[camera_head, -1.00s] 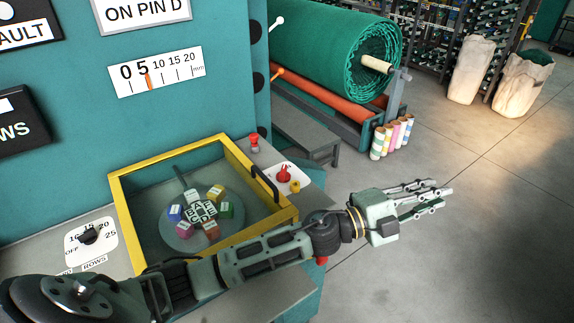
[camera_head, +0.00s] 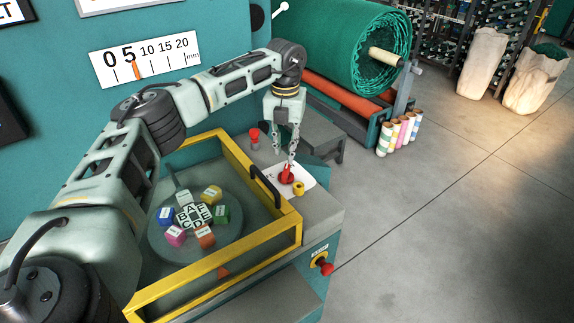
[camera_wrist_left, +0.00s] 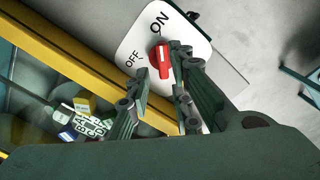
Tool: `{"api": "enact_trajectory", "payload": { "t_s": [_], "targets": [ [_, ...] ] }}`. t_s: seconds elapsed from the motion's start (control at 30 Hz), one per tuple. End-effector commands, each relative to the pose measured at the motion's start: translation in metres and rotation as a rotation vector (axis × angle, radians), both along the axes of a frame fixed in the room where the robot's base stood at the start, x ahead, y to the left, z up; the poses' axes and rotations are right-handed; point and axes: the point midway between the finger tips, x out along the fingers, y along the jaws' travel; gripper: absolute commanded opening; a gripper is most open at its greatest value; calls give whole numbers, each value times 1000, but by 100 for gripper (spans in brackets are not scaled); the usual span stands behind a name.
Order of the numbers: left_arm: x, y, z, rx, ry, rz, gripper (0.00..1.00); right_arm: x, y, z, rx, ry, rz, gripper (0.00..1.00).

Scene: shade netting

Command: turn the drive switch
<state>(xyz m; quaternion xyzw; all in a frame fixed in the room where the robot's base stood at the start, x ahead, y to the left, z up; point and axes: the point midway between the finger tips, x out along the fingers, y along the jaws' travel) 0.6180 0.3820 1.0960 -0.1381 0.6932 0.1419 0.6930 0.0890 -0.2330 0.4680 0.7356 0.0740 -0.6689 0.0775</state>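The red drive switch (camera_head: 286,175) is on a white plate (camera_head: 304,181) at the right end of the machine's ledge. In the left wrist view, the red switch (camera_wrist_left: 163,60) sits on its plate (camera_wrist_left: 134,42) beside the printed words ON and OFF. I cannot tell surely which word it points at. My left gripper (camera_head: 284,156) hangs fingers down just above the switch. In the wrist view the left gripper (camera_wrist_left: 160,65) is open, its fingers on either side of the switch's near end; contact cannot be told. My right gripper is out of view.
A yellow-framed box (camera_head: 243,160) with a black handle (camera_head: 265,187) and lettered coloured blocks inside lies left of the switch. A red button (camera_head: 326,268) is on the front. Open floor lies right.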

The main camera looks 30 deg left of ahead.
Motion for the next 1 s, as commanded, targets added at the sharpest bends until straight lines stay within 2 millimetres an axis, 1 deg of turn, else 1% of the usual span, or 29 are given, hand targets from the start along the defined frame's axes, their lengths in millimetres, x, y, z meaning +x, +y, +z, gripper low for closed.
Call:
{"api": "enact_trajectory", "payload": {
  "t_s": [0.03, 0.3, 0.43, 0.6, 0.8, 1.0],
  "targets": [
    [-1, 0, -5, 0, 3, -1, 20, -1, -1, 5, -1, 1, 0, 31],
    [-1, -2, -48, -2, 3, -5, 20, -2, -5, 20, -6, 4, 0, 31],
    [0, -2, -63, -5, 1, -5, 20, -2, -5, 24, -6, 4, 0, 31],
    [0, -2, -71, -5, -1, -5, 20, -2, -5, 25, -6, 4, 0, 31],
    [0, -2, -72, -5, -1, -5, 20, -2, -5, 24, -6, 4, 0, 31],
    [0, -2, -71, -6, -1, -5, 3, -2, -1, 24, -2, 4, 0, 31]
  ]
}}
